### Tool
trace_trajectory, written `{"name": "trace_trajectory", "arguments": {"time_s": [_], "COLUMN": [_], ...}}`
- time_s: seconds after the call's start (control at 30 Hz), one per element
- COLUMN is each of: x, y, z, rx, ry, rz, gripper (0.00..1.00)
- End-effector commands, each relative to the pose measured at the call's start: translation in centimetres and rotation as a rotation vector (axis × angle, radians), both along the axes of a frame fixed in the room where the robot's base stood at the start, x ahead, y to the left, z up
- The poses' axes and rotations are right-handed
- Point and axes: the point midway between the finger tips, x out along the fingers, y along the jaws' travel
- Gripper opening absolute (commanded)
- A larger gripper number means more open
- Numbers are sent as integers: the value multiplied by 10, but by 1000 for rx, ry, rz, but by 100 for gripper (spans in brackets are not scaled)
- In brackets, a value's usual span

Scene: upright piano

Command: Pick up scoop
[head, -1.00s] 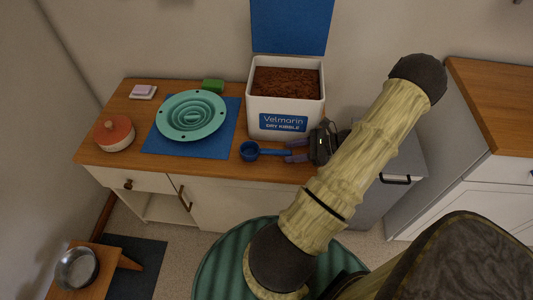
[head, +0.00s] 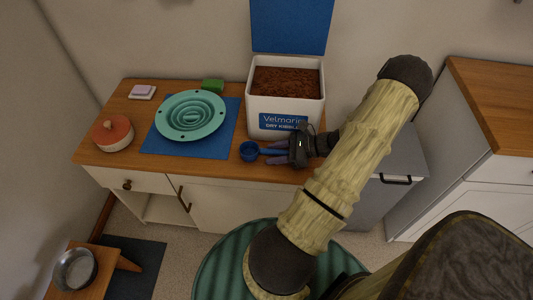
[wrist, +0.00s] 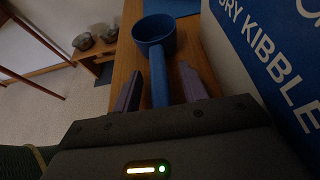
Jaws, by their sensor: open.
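The blue scoop (head: 249,151) lies on the wooden counter in front of the kibble bin, its round cup to the left and its handle to the right. In the wrist view its cup (wrist: 154,32) is ahead, and its handle (wrist: 159,82) runs back between my two fingers. My gripper (head: 273,152) is open around the handle, with one finger on each side. In the wrist view the fingers of my gripper (wrist: 160,88) stand apart from the handle, with a gap visible on both sides.
The white kibble bin (head: 285,106), lid raised, stands close behind my gripper. A teal slow-feeder plate (head: 191,117) lies on a blue mat (head: 160,147) to the left. A red-lidded pot (head: 113,133) is at the counter's left end. The counter's front edge is close to my gripper.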

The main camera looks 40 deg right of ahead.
Motion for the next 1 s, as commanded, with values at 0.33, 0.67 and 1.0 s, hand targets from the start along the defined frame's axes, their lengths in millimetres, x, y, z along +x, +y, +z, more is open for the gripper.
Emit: {"name": "trace_trajectory", "arguments": {"time_s": [0.33, 0.67, 1.0], "x": [0, 0, 0], "y": [0, 0, 0], "z": [0, 0, 3], "rx": [1, 1, -1], "ry": [-1, -1, -1], "rz": [2, 0, 0], "gripper": [43, 0, 0]}}
